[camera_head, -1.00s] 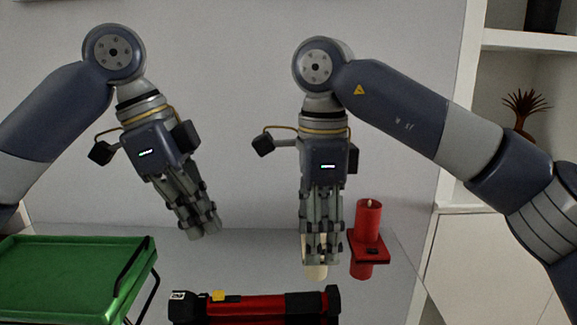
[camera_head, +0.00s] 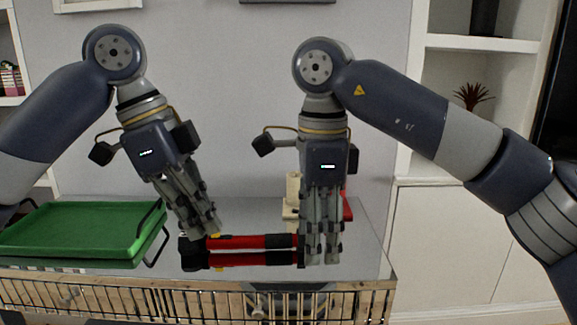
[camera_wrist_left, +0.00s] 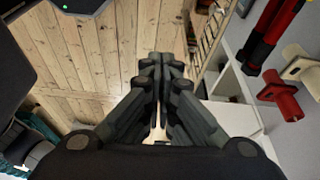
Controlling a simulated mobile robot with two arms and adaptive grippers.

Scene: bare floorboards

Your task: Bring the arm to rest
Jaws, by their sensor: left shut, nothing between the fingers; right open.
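My left gripper (camera_head: 205,230) hangs tilted down in the left half of the head view, shut and empty. Its closed fingers (camera_wrist_left: 160,75) show in the left wrist view over wooden floorboards. My right gripper (camera_head: 320,258) points straight down near the middle of the head view. Its fingers look close together from this side, but it is open, with nothing seen held.
White shelves (camera_head: 465,130) stand at right. Floorboards (camera_wrist_left: 90,60) look clear.

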